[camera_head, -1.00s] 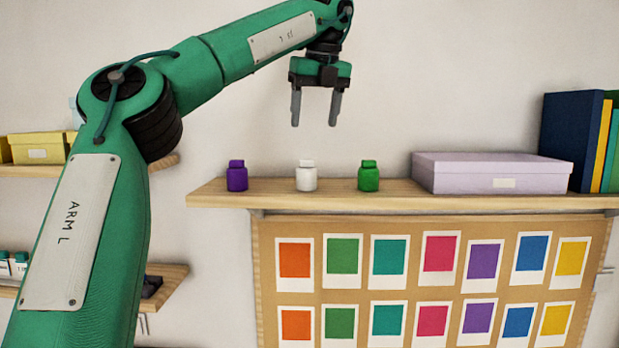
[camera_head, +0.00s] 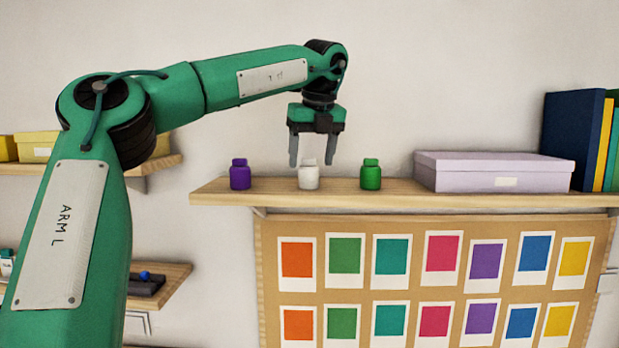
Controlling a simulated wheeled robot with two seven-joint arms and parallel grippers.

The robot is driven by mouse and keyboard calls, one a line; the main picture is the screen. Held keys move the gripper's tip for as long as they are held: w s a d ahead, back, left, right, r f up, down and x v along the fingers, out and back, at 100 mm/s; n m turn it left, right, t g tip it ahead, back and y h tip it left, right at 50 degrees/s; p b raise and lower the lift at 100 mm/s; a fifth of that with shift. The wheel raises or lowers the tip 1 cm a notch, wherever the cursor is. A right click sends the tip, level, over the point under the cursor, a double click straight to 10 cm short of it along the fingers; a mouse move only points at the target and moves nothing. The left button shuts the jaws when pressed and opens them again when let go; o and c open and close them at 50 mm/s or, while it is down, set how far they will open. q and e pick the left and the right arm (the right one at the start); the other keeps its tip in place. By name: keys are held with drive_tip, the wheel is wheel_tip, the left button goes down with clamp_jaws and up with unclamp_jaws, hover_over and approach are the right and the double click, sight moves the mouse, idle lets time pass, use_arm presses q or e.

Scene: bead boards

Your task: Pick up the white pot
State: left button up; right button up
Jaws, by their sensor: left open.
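The white pot (camera_head: 308,176) stands upright on the wooden shelf (camera_head: 400,200), between a purple pot (camera_head: 240,175) on its left and a green pot (camera_head: 370,175) on its right. My left gripper (camera_head: 312,164) points down over the white pot, its two fingers apart. The fingertips reach about the height of the pot's lid, one on each side in the picture. I cannot tell whether the fingers touch it. My right gripper is not in view.
A lilac box (camera_head: 490,173) and several upright books (camera_head: 575,140) stand at the right on the same shelf. A board with coloured cards (camera_head: 387,256) hangs below the shelf. Yellow boxes (camera_head: 37,147) sit on another shelf at the left. The wall above is clear.

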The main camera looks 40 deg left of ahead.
sight(309, 178)
use_arm(q)
drive_tip(key=p+x, duration=0.1)
drive_tip(key=x, duration=0.2)
drive_tip(key=shift+s+a+p, duration=0.1)
drive_tip(key=shift+a+p, duration=0.1)
drive_tip(key=shift+p, duration=0.15)
drive_tip(key=shift+a+f, duration=0.2)
drive_tip(key=shift+f, duration=0.3)
drive_tip(key=shift+d, duration=0.2)
drive_tip(key=shift+d+r, duration=0.1)
drive_tip(key=shift+c, duration=1.3)
drive_tip(key=c, duration=0.7)
drive_tip(key=shift+c, duration=0.6)
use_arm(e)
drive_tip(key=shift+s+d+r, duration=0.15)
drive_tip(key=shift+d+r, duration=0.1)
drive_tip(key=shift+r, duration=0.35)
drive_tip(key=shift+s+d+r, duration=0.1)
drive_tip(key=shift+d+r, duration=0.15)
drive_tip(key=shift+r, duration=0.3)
